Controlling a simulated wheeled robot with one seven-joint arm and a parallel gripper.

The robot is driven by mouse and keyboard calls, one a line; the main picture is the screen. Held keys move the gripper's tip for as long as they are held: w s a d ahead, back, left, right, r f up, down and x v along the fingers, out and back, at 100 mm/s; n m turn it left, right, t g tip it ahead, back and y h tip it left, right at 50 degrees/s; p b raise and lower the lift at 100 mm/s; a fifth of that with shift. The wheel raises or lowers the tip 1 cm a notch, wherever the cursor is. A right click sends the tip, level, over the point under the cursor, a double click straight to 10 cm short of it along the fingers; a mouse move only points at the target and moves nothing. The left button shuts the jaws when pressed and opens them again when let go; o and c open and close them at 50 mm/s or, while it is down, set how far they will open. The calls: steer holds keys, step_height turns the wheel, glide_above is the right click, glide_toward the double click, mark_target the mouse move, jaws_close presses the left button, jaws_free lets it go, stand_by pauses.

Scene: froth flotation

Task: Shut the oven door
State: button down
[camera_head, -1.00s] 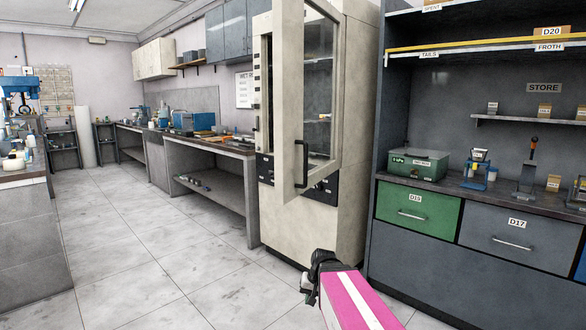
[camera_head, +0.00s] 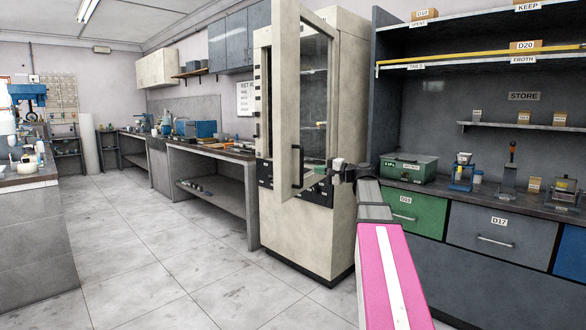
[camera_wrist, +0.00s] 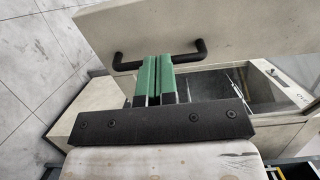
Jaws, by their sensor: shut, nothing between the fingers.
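The oven is a tall cream cabinet (camera_head: 345,120) with dark shelves inside. Its door (camera_head: 286,60), a cream frame around a glass pane, stands open and swung out toward me. A black bar handle (camera_head: 297,167) is on the door's lower part; it also shows in the wrist view (camera_wrist: 160,56). My gripper (camera_head: 338,163) is just right of the handle in the head view. In the wrist view its green fingers (camera_wrist: 157,60) are shut together, empty, with their tips at the handle bar. I cannot tell whether they touch it.
A dark shelf unit with a green drawer (camera_head: 415,212) and a grey drawer (camera_head: 503,243) stands right of the oven. A green box (camera_head: 408,167) sits on its counter. A workbench (camera_head: 212,150) is left of the oven. The tiled floor (camera_head: 160,250) in front is clear.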

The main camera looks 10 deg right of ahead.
mark_target(283, 165)
steer(key=x, duration=1.2)
steer(key=shift+w+a+r, duration=0.15)
steer(key=shift+w+a, duration=0.05)
steer(key=shift+w, duration=0.15)
steer(key=shift+w+a, duration=0.3)
steer(key=shift+a, duration=0.2)
